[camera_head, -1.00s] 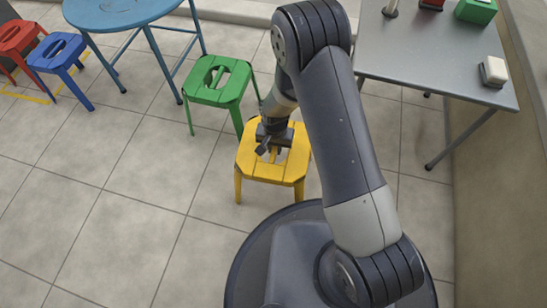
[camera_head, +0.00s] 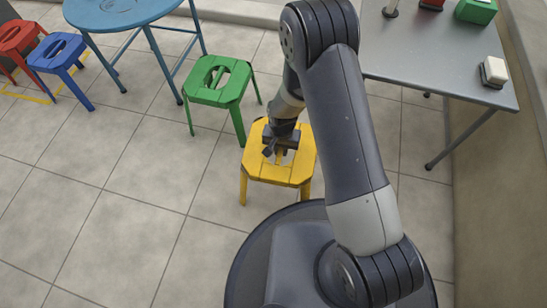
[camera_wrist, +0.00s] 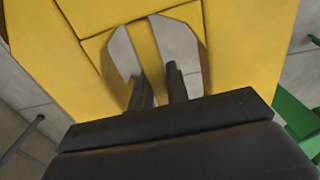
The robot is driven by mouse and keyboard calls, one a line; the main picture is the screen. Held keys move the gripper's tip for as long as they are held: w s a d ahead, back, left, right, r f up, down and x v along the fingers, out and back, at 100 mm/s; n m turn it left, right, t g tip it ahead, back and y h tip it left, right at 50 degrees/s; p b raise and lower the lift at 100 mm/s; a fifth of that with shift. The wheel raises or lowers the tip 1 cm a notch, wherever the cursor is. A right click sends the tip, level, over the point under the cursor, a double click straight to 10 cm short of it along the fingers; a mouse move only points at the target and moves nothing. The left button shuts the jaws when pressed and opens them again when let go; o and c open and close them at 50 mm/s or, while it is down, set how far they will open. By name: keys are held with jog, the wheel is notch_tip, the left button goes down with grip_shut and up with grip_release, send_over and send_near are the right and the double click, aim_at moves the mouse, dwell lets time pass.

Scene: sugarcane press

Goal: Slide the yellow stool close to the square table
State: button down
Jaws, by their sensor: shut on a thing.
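The yellow stool (camera_head: 285,172) stands upright on the tiled floor in front of my base in the head view. My gripper (camera_head: 274,152) reaches down onto its seat. In the wrist view the yellow stool (camera_wrist: 60,55) fills much of the picture, and my gripper's fingers (camera_wrist: 158,88) go into the seat opening, shut on the bar across it. The grey square table (camera_head: 440,65) stands at the upper right in the head view, apart from the stool. My arm hides part of the table's left side and the floor between them.
A green stool (camera_head: 222,88) stands just behind and left of the yellow one. A round blue table (camera_head: 120,12), a blue stool (camera_head: 57,52) and a red stool (camera_head: 18,38) are farther left. A wall (camera_head: 500,200) runs along the right. Floor at the left is clear.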

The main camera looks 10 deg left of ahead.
aim_at(312, 157)
jog(key=shift+s+d+f, duration=0.1)
jog(key=shift+s+d, duration=0.25)
jog(key=shift+d, duration=1.3)
jog(key=shift+s+d+r, duration=0.1)
jog(key=shift+s+d, duration=0.2)
jog(key=shift+d, duration=1.4)
jog(key=shift+s+d+f, duration=0.1)
jog(key=shift+s+d, duration=0.25)
jog(key=shift+d, duration=1.45)
jog(key=s+d, duration=0.2)
jog(key=d, duration=0.9)
jog(key=shift+s+d+b, duration=0.15)
jog(key=shift+s+b, duration=0.2)
jog(key=shift+b, duration=0.05)
jog(key=shift+d, duration=0.1)
jog(key=s+d, duration=0.3)
jog(key=d, duration=0.8)
jog(key=shift+s, duration=0.3)
jog(key=shift+d, duration=0.2)
